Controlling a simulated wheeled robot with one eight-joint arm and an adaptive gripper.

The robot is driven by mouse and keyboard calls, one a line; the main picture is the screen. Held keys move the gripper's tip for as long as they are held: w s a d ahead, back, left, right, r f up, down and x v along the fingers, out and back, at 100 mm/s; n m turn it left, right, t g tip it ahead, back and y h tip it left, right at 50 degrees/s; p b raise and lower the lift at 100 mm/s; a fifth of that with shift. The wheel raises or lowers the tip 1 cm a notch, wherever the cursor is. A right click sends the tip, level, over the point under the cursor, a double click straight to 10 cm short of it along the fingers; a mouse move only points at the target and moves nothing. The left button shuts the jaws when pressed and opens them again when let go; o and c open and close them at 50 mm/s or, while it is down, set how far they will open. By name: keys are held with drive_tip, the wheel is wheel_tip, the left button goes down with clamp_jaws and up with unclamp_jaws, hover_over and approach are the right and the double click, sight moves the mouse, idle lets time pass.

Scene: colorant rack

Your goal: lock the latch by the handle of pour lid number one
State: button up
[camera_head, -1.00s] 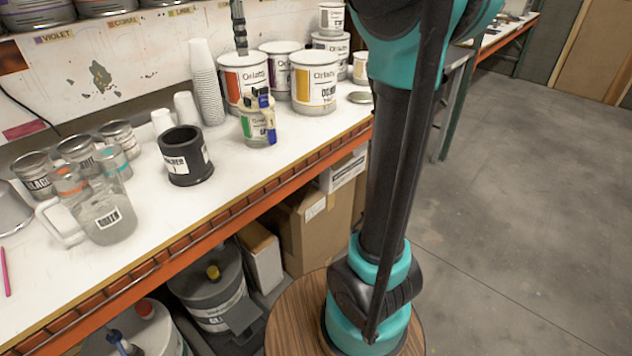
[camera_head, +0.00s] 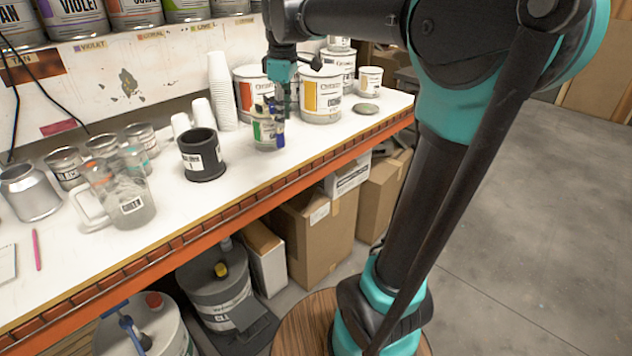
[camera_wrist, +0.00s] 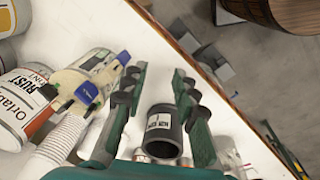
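The pour lid (camera_head: 265,107) sits on a small can with a green label (camera_head: 264,134) on the workbench. It has dark blue parts, one hanging down the can's right side. In the wrist view the cream lid (camera_wrist: 92,76) lies left of my fingers and shows two blue pieces. I cannot read a lid number or tell the latch's state. My gripper (camera_head: 287,112) points down just right of the lid in the head view, partly hidden behind it. In the wrist view my gripper (camera_wrist: 158,98) has its green fingers spread with nothing held.
A black cup (camera_head: 203,153) stands left of the can, showing between my fingers in the wrist view. Large paint cans (camera_head: 321,96) and stacked white cups (camera_head: 221,92) stand behind. A grey jug (camera_head: 128,203) is farther left. The bench's orange front edge (camera_head: 230,210) is near.

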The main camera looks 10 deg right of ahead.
drive_tip(key=s+d+f+m, duration=0.3)
drive_tip(key=s+f, duration=0.1)
drive_tip(key=f, duration=0.4)
drive_tip(key=s+d+f+m+t, duration=0.1)
drive_tip(key=s+d+f+m, duration=0.2)
drive_tip(key=f, duration=0.5)
drive_tip(key=shift+s+d+f+m+t, duration=0.3)
drive_tip(key=shift+s+d+m, duration=0.15)
drive_tip(key=shift+m, duration=0.25)
drive_tip(key=shift+c, duration=0.3)
